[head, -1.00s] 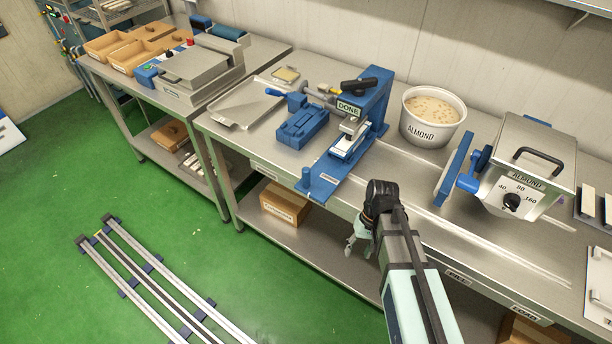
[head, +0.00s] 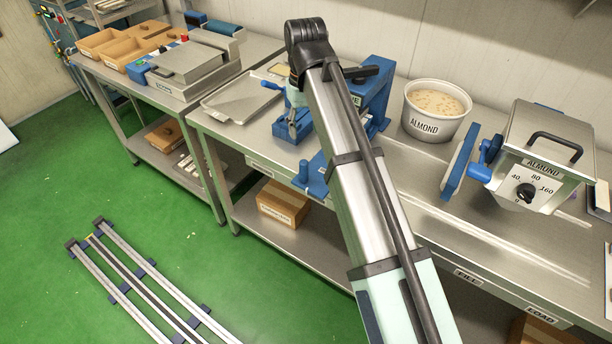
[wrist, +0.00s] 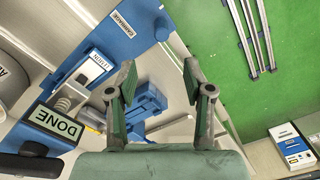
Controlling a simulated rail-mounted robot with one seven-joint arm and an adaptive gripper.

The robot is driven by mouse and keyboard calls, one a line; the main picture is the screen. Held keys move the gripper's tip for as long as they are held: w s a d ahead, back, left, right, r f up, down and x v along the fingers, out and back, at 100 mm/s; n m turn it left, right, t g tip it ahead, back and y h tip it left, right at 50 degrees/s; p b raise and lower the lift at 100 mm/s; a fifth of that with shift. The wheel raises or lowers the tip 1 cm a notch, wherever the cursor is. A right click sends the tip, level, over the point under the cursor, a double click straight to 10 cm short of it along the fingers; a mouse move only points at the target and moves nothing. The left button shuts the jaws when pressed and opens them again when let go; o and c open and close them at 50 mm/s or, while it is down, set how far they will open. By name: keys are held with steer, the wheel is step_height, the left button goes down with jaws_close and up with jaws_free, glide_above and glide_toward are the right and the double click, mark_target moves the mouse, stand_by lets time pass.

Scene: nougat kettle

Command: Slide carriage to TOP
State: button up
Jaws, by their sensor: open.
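The carriage is part of a blue stand; a label reading CARRIAGE sits on a blue plate (wrist: 130,35) in the wrist view. A blue round post (wrist: 163,27) stands at the plate's end, and it also shows in the head view (head: 304,174). A white unit (wrist: 90,70) is on the plate near the DONE sign (wrist: 57,122). My gripper (wrist: 158,78) is open and empty over the bench, beside the plate. In the head view my arm hides most of the stand (head: 376,95). No TOP mark is readable.
A separate blue block (wrist: 148,103) shows between my fingers in the wrist view. An ALMOND tub (head: 436,110) and a dial-fronted kettle (head: 540,160) stand to the right. A metal tray (head: 240,100) lies left.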

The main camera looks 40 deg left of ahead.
mark_target(304, 172)
steer(key=f+p, duration=0.2)
steer(key=f, duration=0.6)
steer(key=f+p, duration=0.2)
steer(key=f, duration=0.6)
steer(key=shift+s+a+f, duration=0.1)
steer(key=shift+a+f, duration=0.1)
steer(key=shift+f, duration=0.05)
jaws_close()
